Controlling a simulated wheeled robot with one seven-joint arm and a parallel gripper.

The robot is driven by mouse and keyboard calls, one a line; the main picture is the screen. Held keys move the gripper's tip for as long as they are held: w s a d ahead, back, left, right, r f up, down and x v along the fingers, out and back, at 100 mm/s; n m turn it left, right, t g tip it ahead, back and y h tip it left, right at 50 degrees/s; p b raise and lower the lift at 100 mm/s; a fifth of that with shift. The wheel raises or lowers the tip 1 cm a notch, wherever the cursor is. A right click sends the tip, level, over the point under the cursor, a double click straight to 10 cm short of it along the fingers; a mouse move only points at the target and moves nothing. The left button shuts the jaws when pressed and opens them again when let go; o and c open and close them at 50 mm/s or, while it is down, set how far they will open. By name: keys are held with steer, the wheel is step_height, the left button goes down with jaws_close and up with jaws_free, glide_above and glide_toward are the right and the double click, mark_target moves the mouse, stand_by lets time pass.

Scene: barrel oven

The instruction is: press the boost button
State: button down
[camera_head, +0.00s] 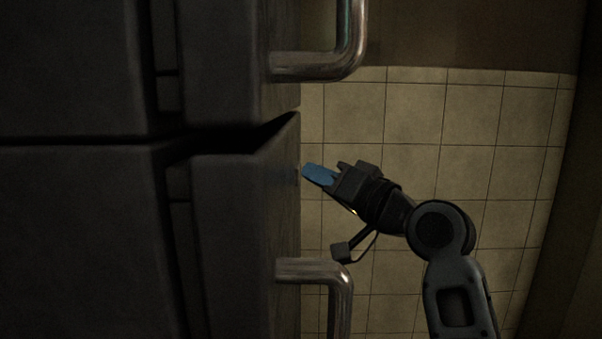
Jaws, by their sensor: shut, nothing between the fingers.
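The oven (237,230) fills the left half of the head view as a dark body seen from its side. A small nub (298,171) shows on the edge of its front face; I cannot tell whether it is the boost button. My gripper (308,172) has blue fingertips held together with nothing between them. The tips point left at the oven's front, right beside the nub. I cannot tell whether they touch it. The front face is seen nearly edge-on, so any markings on it are hidden.
Two metal handles stick out from the oven front, one above (325,66) and one below (330,285) my gripper. The space right of the oven front is open around my arm.

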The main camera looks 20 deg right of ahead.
steer(key=shift+d, duration=0.15)
steer(key=shift+s+d, duration=0.15)
steer(key=shift+d, duration=0.2)
steer(key=s+d+b, duration=0.1)
steer(key=s+d, duration=0.1)
steer(key=d, duration=0.3)
steer(key=shift+d, duration=0.35)
steer(key=s+f+m+h, duration=0.1)
steer(key=s+f+h, duration=0.2)
steer(key=s+f, duration=0.45)
steer(key=s+f+m+h, duration=0.15)
steer(key=s+f, duration=0.35)
steer(key=f, duration=0.6)
steer(key=s+f+m+h, duration=0.1)
steer(key=s+f+h, duration=0.2)
steer(key=s+f, duration=0.45)
steer(key=s+a+f+n+g, duration=0.1)
steer(key=s+n, duration=0.1)
steer(key=s, duration=1.1)
steer(key=s+a+f+n+g+h, duration=0.1)
steer(key=s+f+n, duration=0.1)
steer(key=s, duration=1.2)
steer(key=shift+s+a+n+g, duration=0.25)
steer(key=shift+a+n+g, duration=0.05)
steer(key=shift+n, duration=0.35)
